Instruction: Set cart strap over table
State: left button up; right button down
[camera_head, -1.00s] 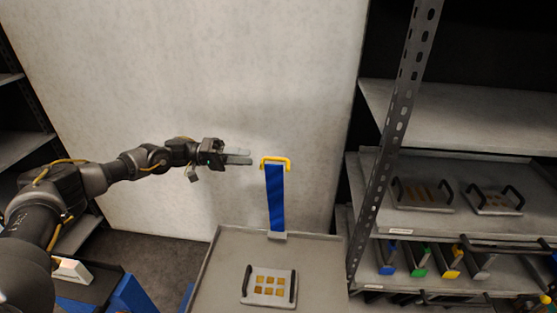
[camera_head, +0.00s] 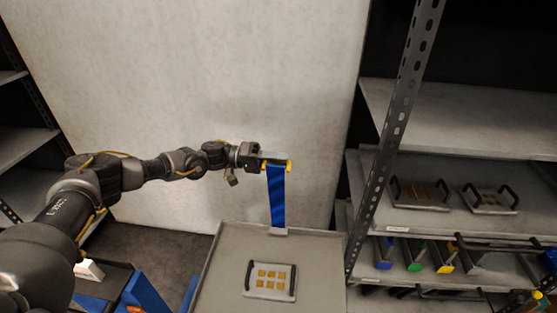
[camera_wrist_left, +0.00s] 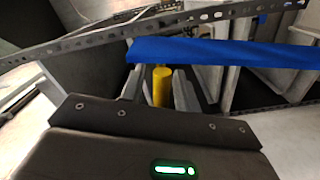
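The blue strap (camera_head: 277,197) stands upright from a grey clip at the back edge of the grey cart top (camera_head: 224,262). A yellow handle (camera_head: 289,166) is at its upper end. My left gripper (camera_head: 274,160) is at this handle, reaching in from the left. In the left wrist view the yellow handle (camera_wrist_left: 160,85) lies between the two fingers (camera_wrist_left: 158,92), with a gap visible on its left side, so the fingers look open around it. The blue strap (camera_wrist_left: 220,52) crosses just beyond the fingertips. My right gripper is not in view.
A die plate (camera_head: 270,281) with two black handles lies on the cart top. A metal rack (camera_head: 398,130) at the right holds more die plates (camera_head: 421,193) and coloured-ended items below. A pale wall panel (camera_head: 200,80) stands behind. A dark bench with blue sides is at lower left.

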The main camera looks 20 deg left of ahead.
pick_arm(q)
grip_shut()
jog(key=s+d+f+m+p, duration=0.1)
jog(key=s+f+m+p, duration=0.1)
jog(key=s, duration=0.6)
jog(key=s+d+f+m+p, duration=0.2)
jog(key=s+f+m, duration=0.1)
jog(key=s, duration=0.5)
jog(key=shift+s+d+f+m, duration=0.15)
jog(key=shift+s+f+m, duration=0.1)
jog(key=shift+f+m, duration=0.2)
